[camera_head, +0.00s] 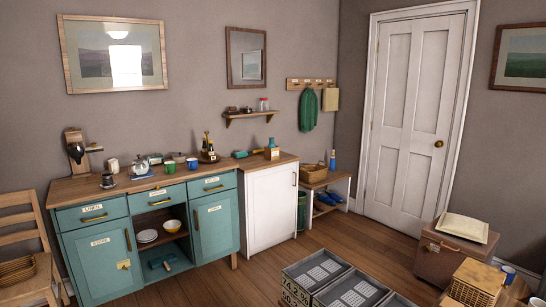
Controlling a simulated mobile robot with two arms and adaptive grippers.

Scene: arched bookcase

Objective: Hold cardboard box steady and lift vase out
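Neither of my grippers shows in the head view. I cannot make out a cardboard box with a vase in it. A brown box-like case (440,261) stands at the lower right, with a flat cream item (463,227) on top; I cannot tell if it is cardboard. A small bottle-like item with a teal top (271,144) stands on the white cabinet at the back; I cannot tell if it is a vase.
A teal cabinet (100,246) with a wooden top holds cups and kettles along the wall. Grey crates (318,268) stand at the bottom centre. A wicker basket (474,282) is at the lower right. The wooden floor (345,234) before the white door (410,115) is clear.

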